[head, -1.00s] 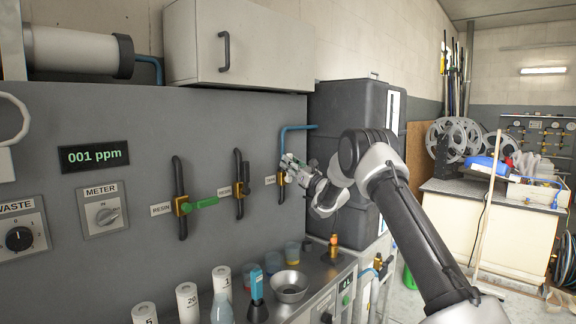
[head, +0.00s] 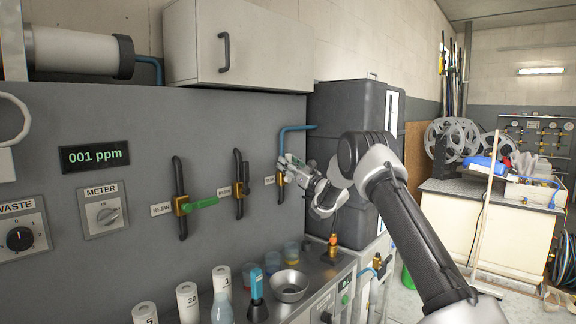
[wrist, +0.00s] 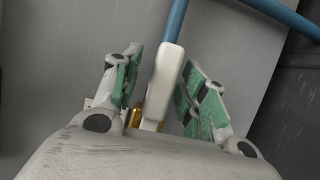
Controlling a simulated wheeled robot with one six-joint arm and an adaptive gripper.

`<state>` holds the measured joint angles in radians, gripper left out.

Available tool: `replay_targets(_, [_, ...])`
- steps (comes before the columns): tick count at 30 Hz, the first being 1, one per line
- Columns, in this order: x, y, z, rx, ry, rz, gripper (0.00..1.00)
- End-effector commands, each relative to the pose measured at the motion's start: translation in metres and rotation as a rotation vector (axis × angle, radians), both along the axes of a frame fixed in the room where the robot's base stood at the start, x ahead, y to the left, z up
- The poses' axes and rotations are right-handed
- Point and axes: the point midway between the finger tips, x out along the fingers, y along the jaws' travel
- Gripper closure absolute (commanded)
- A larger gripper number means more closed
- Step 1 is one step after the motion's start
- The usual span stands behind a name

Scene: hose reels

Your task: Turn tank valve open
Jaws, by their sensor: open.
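The tank valve (head: 280,181) is a brass body on the grey panel at the end of the blue pipe, beside a small label. My gripper (head: 288,163) is right at this valve and partly covers it. In the wrist view, a white lever handle (wrist: 164,78) stands between the green-padded fingers of my gripper (wrist: 162,62). The fingers are open, one on each side of the handle, with gaps showing. A bit of the brass body (wrist: 135,117) shows below the handle. The rest of the valve is hidden behind my gripper.
Two more valves sit left on the panel, one with a green handle (head: 204,202). A blue pipe (head: 297,128) runs above my gripper. A dark tank (head: 340,115) stands just right. A metal bowl (head: 289,287) and cups are on the counter below.

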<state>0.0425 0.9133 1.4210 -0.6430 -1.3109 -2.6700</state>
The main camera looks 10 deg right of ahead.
Motion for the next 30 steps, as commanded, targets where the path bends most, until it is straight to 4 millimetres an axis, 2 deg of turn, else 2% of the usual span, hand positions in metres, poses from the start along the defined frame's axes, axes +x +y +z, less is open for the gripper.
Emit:
replay_targets(4, [-0.002, -0.002, -0.001, 0.0, 0.0, -0.001, 0.57])
replay_targets(8, [-0.013, -0.011, -0.006, 0.0, 0.001, -0.002, 0.57])
replay_targets(15, [-0.053, -0.04, -0.027, 0.001, 0.002, -0.002, 0.57])
replay_targets(21, [-0.079, -0.059, -0.041, 0.001, 0.002, -0.001, 0.57])
replay_targets(30, [-0.09, -0.066, -0.046, 0.0, 0.0, 0.0, 0.57])
